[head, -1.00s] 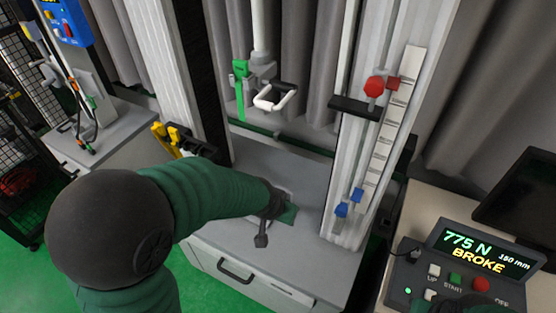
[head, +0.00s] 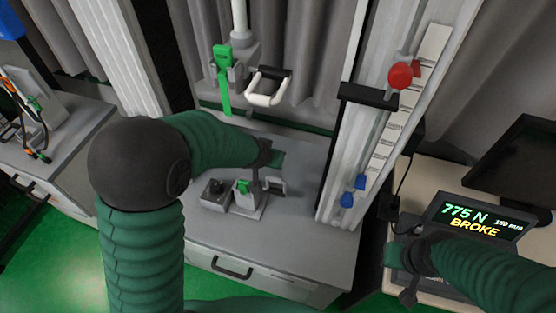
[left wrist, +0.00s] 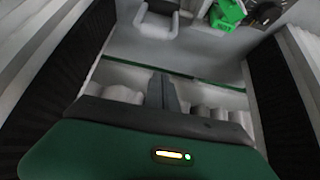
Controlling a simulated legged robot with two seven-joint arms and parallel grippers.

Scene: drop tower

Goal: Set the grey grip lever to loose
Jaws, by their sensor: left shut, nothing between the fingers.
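The lower grip (head: 248,198), a grey block clamping a short green piece (head: 242,186), stands on the grey machine base. The grey grip lever (head: 276,187), a U-shaped handle, sticks out on its right side. In the left wrist view the lever (left wrist: 156,24) is at the top, left of the green piece (left wrist: 228,12).
The upper grip (head: 232,73) holds a green strip (head: 223,92) and has a white U-shaped handle (head: 266,100). A small box with a dark knob (head: 215,193) is left of the lower grip. The column with a red knob (head: 401,75) stands right. The console display (head: 476,222) reads 775 N, BROKE.

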